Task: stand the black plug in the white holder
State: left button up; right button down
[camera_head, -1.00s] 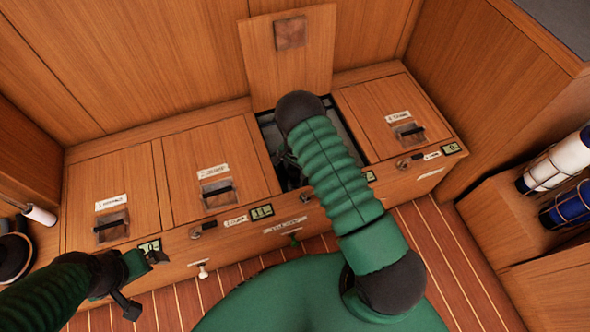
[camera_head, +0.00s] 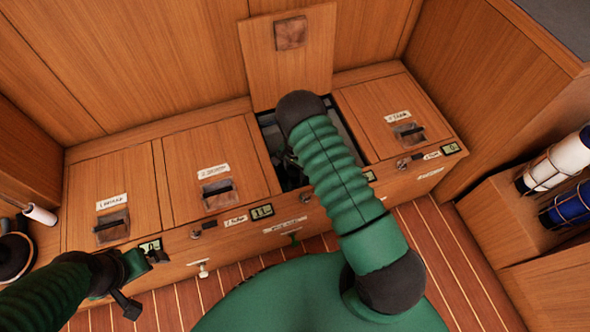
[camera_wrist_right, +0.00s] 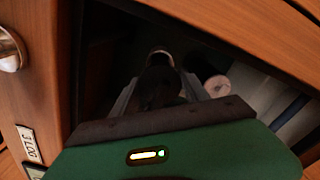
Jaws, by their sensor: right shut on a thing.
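My right gripper (camera_wrist_right: 160,92) is down inside the open locker. It is shut on a dark thing (camera_wrist_right: 159,78) that looks like the black plug; a pale ring shows at its far end. In the head view my right arm covers most of this gripper. Beside the gripper in the right wrist view is a dark cylinder with a round white end (camera_wrist_right: 217,86); I cannot tell whether it is the white holder. My left gripper (camera_head: 143,280) is open and empty, in front of the bench at the lower left.
The locker's lid (camera_head: 288,60) stands raised against the wall. Closed lids (camera_head: 115,205) lie to both sides on the bench. The locker's wooden edges (camera_wrist_right: 240,40) are close around the right gripper. A white roll (camera_head: 40,214) lies at the far left.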

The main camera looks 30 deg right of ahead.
jog(key=shift+f+b, duration=1.85)
jog(key=shift+f, duration=0.55)
jog(key=shift+c, duration=2.4)
grip_release()
jog(key=shift+o, duration=0.2)
jog(key=o, duration=0.4)
jog(key=shift+c, duration=0.2)
notch_tip(320, 180, up, 7)
jog(key=p, duration=0.6)
jog(key=shift+r, duration=0.1)
